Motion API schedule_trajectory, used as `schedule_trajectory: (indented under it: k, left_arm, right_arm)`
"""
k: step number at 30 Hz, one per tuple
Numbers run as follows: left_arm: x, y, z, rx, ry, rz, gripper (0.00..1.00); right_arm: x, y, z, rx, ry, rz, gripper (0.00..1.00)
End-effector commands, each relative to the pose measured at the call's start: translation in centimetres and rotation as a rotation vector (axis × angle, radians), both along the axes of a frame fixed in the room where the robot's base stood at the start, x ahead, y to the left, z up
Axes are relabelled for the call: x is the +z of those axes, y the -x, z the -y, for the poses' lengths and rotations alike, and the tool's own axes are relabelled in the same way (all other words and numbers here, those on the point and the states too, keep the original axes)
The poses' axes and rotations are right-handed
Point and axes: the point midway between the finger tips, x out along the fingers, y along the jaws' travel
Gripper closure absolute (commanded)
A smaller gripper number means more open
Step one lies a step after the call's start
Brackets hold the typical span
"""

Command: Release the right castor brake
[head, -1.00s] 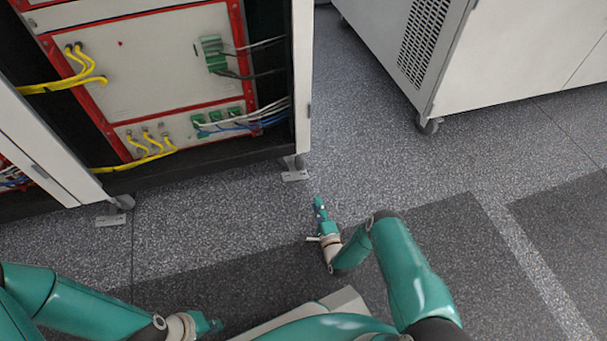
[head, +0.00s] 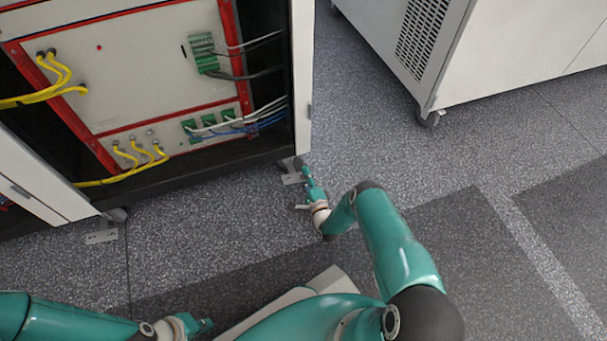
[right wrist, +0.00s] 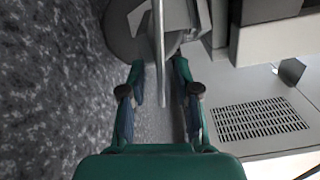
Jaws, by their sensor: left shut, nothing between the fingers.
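The right castor (head: 288,162) stands under the right corner of the open cabinet, with its pale flat brake pedal (head: 293,179) sticking out near the floor. In the right wrist view the castor wheel (right wrist: 124,32) is grey and round, and the pedal (right wrist: 159,45) shows edge-on. My right gripper (head: 306,172) is beside the pedal; in the right wrist view its fingers (right wrist: 158,80) are apart, one on each side of the pedal, with gaps visible. Whether a fingertip touches it I cannot tell. My left gripper (head: 206,326) is shut and empty, low over the floor.
The open cabinet (head: 140,60) holds red-framed panels with yellow, white and blue cables. Its left castor (head: 117,214) has a similar pedal (head: 102,236). A white vented cabinet (head: 490,60) on a castor (head: 430,119) stands at the right. The floor between the cabinets is clear.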

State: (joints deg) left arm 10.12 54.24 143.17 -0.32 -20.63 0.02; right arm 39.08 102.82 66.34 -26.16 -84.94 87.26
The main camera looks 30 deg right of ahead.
Motion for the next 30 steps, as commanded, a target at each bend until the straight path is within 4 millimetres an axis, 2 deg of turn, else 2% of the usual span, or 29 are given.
schedule_trajectory:
  k: [4,9,10,20,30]
  left_arm:
    - [0.0,0.0,0.0,0.000,0.000,0.000,1.00]
    - [0.0,0.0,0.0,0.000,0.000,0.000,1.00]
    - [0.0,0.0,0.0,0.000,0.000,0.000,1.00]
    - [0.0,0.0,0.0,0.000,0.000,0.000,1.00]
    - [0.2,0.0,0.0,0.000,0.000,0.000,1.00]
  right_arm:
    - [0.0,0.0,0.0,0.000,0.000,0.000,0.70]
    - [0.0,0.0,0.0,0.000,0.000,0.000,0.99]
    - [0.0,0.0,0.0,0.001,0.000,-0.001,1.00]
    - [0.1,0.0,-0.1,0.003,0.038,-0.012,1.00]
    - [1.2,0.1,-0.3,0.004,0.362,-0.094,1.00]
